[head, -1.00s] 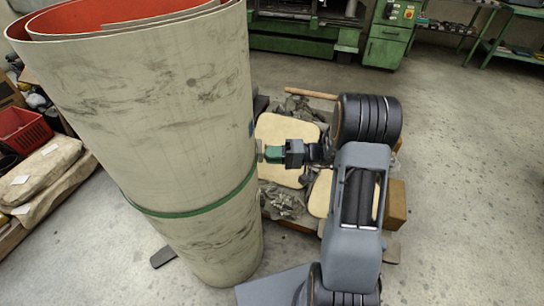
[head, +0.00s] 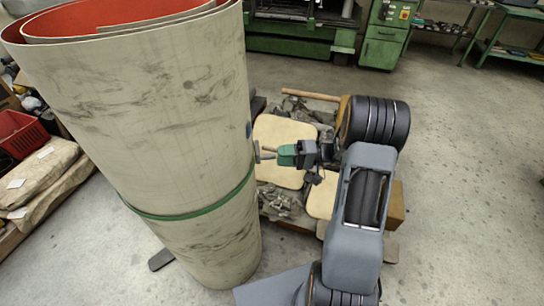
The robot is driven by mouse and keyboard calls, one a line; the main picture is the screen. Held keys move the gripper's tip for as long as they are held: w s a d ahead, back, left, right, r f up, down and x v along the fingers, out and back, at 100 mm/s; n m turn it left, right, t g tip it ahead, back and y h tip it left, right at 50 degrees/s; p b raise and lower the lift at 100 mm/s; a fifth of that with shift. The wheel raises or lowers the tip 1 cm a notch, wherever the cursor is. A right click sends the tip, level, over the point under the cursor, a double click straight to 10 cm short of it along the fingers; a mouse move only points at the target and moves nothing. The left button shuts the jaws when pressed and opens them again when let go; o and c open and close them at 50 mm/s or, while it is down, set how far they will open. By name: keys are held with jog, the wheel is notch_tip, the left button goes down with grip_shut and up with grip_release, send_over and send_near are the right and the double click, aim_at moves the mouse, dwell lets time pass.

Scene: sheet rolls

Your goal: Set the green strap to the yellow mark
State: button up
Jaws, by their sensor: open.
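The green strap (head: 188,215) runs around the lower part of a tall pale sheet roll (head: 175,110). It slopes up toward the roll's right edge, and its far side is hidden. My gripper (head: 261,152) is open, with its fingers just right of the roll's right edge, a little above the strap's right end. I cannot tell whether the fingers touch the roll. I see no yellow mark on the visible side of the roll.
A low pallet with cream pads (head: 282,150) and metal scraps lies behind my gripper. A red crate (head: 22,134) and wrapped bundles (head: 40,175) stand at the left. Green machines (head: 383,35) line the back. The floor at the right is clear.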

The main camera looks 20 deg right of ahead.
jog(key=v, duration=0.9)
jog(key=shift+d, duration=0.2)
